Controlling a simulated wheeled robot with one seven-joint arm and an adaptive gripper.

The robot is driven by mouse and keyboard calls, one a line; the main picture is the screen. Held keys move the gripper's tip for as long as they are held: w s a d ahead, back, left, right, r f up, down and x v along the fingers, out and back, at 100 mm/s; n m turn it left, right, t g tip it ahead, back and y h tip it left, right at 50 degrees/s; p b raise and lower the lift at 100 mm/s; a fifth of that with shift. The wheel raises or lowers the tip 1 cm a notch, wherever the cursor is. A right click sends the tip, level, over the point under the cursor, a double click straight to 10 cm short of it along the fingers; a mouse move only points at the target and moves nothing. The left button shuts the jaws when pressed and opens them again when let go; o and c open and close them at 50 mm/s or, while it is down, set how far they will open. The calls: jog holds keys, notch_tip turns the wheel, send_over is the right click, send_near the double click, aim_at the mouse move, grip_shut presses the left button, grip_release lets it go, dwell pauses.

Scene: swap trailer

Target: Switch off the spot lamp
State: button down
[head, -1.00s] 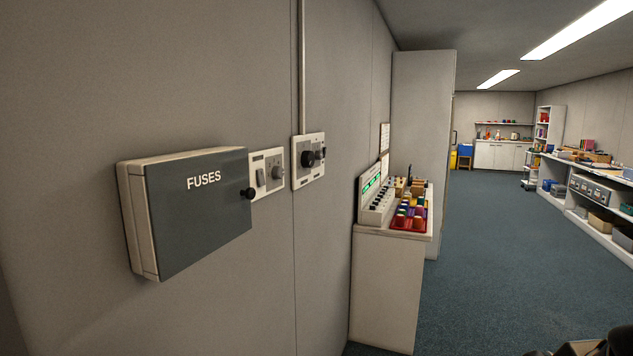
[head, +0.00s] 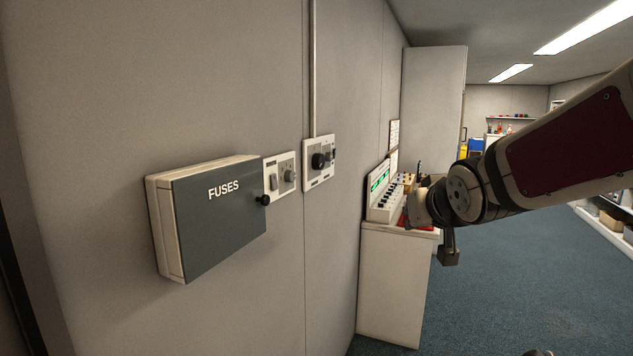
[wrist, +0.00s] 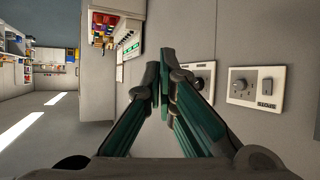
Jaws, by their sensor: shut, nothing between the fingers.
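No lamp that I can identify as the spot lamp shows. Two white control plates are on the left wall. The nearer plate (head: 281,176), right of the fuse box, has a rocker switch (head: 273,183) and a grey knob (head: 290,175); it also shows in the wrist view (wrist: 256,88). The farther plate (head: 319,164) has a black knob (head: 318,161) and is partly hidden by my fingers in the wrist view. My gripper (wrist: 160,88) is shut and empty, in front of the wall beside the farther plate.
A grey fuse box (head: 218,217) with a black knob juts from the wall. Beyond the plates, a cabinet (head: 390,285) carries a sloped control panel (head: 384,195) and coloured parts. A tall cabinet (head: 432,105) stands behind it. The blue floor (head: 520,270) at right is open.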

aim_at(274, 182)
jog(key=w+a+r+n+t+y+p, duration=0.1)
jog(key=w+a+n+t+y+p, duration=0.3)
jog(key=w+a+y, duration=0.7)
jog(key=shift+w+a+r+t+y+p, duration=0.4)
jog(key=shift+w+a+t, duration=0.6)
jog(key=shift+w+a, duration=1.75)
jog(key=shift+s+a, duration=0.6)
jog(key=shift+a, duration=0.05)
jog(key=w+a+f+b, duration=0.1)
jog(key=w+a+b, duration=0.2)
jog(key=a, duration=0.5)
jog(key=shift+f, duration=0.15)
jog(key=shift+a+b, duration=0.1)
jog(key=shift+b, duration=0.2)
jog(key=shift+w+a+b, duration=0.1)
jog(key=shift+a+b, duration=0.2)
